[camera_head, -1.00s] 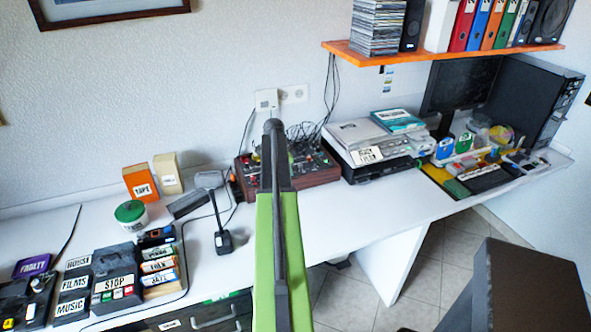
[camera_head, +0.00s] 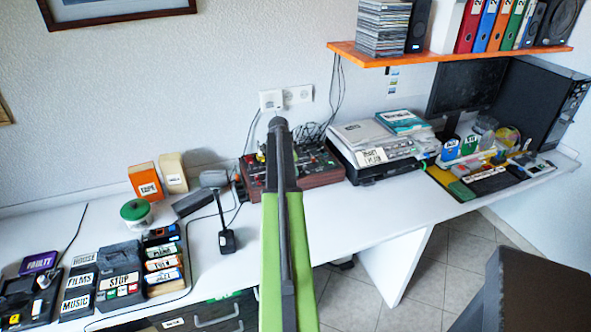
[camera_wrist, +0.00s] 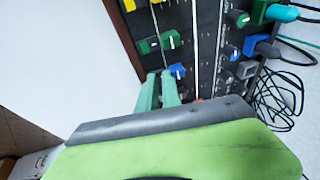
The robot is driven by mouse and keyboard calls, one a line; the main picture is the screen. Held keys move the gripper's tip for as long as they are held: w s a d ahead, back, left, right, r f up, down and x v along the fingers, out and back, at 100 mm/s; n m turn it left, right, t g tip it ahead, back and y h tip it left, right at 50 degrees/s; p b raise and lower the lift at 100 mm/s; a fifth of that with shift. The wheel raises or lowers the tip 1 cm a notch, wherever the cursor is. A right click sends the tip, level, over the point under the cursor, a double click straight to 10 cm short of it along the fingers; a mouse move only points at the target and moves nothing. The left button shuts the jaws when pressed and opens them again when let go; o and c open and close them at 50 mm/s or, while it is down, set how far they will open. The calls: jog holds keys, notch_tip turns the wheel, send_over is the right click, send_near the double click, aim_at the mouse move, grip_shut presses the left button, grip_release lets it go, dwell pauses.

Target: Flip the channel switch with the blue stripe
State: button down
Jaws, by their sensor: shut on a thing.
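The mixer (camera_head: 312,175), a red-brown box with a dark panel, stands on the desk against the wall. In the wrist view its dark panel (camera_wrist: 208,45) fills the upper middle, with green, blue and grey knobs and pale stripes. My gripper (camera_wrist: 162,77) has its pale green fingers close together at the panel's edge, shut on a small part there. The fingers hide that part, so I cannot make out its stripe. A blue knob (camera_wrist: 178,70) is just right of the fingertips, and green knobs (camera_wrist: 172,40) are beyond. In the head view my arm hides the fingers.
Cables (camera_wrist: 275,100) and plugs crowd the panel's right side. A desk microphone (camera_head: 226,240) and a grey box (camera_head: 192,202) stand left of the mixer, a printer (camera_head: 375,160) right of it. The white desk (camera_head: 350,215) is clear in front of the mixer.

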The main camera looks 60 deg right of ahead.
jog(key=shift+s+d+r+p, duration=0.15)
jog(key=shift+d+r+p, duration=0.1)
jog(key=shift+r+p, duration=0.35)
jog(key=s+p+v, duration=0.1)
jog(key=p+v, duration=1)
jog(key=v, duration=0.1)
jog(key=shift+a+r+p, duration=0.35)
jog(key=shift+a, duration=0.05)
